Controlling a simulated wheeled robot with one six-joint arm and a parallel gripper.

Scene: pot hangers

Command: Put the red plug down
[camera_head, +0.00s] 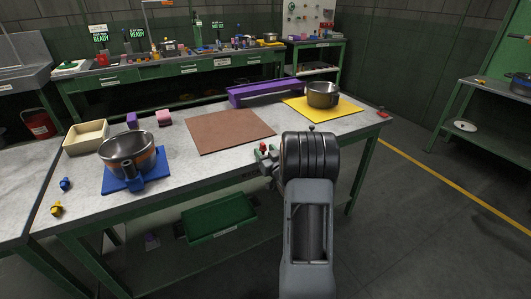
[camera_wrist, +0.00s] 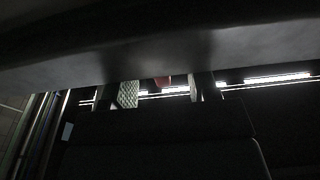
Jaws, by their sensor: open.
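A small red thing, which looks like the red plug (camera_head: 263,147), shows at my gripper's fingers near the table's front edge. My gripper (camera_head: 266,154) is open, with the arm reaching up from the bottom of the head view. In the wrist view, a bit of red (camera_wrist: 162,82) shows between the two spread fingers of my gripper (camera_wrist: 166,92). A dark surface covers much of that view. I cannot tell whether the red plug rests on the table (camera_head: 225,168) or touches a finger.
A brown mat (camera_head: 230,131) lies just behind. A steel pot stands on a blue mat (camera_head: 112,184) at left, another on a yellow mat (camera_head: 345,106) at right. A purple rack (camera_head: 265,93), a cream tray (camera_head: 87,143), blue and yellow plugs, and a red item (camera_head: 383,114) also show.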

